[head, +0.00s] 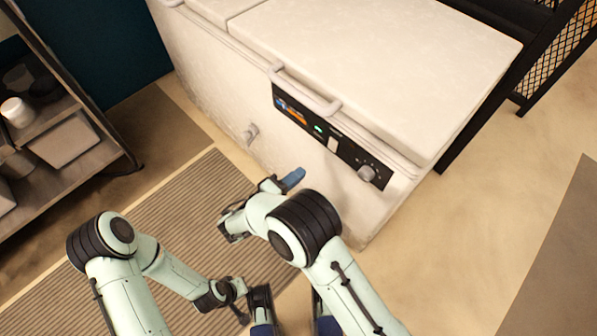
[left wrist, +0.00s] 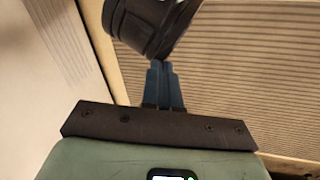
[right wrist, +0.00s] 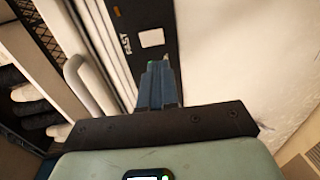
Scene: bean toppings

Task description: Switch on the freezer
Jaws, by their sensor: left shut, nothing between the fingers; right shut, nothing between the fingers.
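The freezer (head: 400,60) is a large white chest with a black control panel (head: 300,118) on its front. The panel has a small display (head: 292,108), a green light (head: 318,128), a white square switch (head: 333,144) and a round knob (head: 367,173). My right gripper (head: 297,175) is shut and empty, in front of the freezer and below the panel. In the right wrist view its blue fingertips (right wrist: 157,68) overlap the panel just short of the white switch (right wrist: 152,38); contact cannot be told. My left gripper (left wrist: 163,72) is shut and empty, low over the floor.
A bar handle (head: 305,92) sticks out above the panel. A shelf rack (head: 60,140) with containers stands at the left. A ribbed mat (head: 190,215) lies on the floor before the freezer. A black mesh frame (head: 555,55) stands at the right.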

